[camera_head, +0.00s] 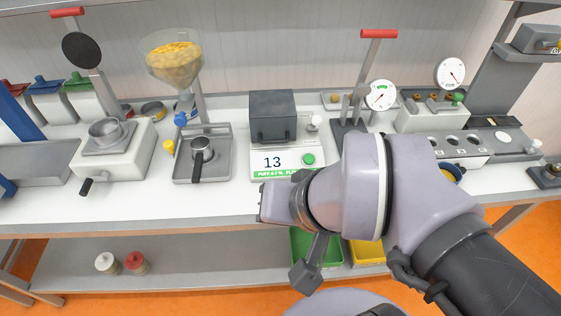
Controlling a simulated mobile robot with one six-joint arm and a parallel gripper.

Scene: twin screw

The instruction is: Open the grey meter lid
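A white meter unit (259,173) with the number 13, a green button and a green label strip stands on the bench, left of the picture's middle. A dark grey box-shaped lid (272,108) with a handle low on its front sits on it and looks closed. My gripper (264,202) is in front of and below the unit, near the bench's front edge, apart from the lid. My wrist hides part of the gripper, and its fingers do not show clearly. Nothing held can be made out.
A funnel of yellow pieces (174,66) and a grey tray with a black-handled pan (202,155) stand left of the meter. A red-handled lever press (377,70) and round gauges (380,95) stand right. Green (318,248) and yellow bins are under the bench.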

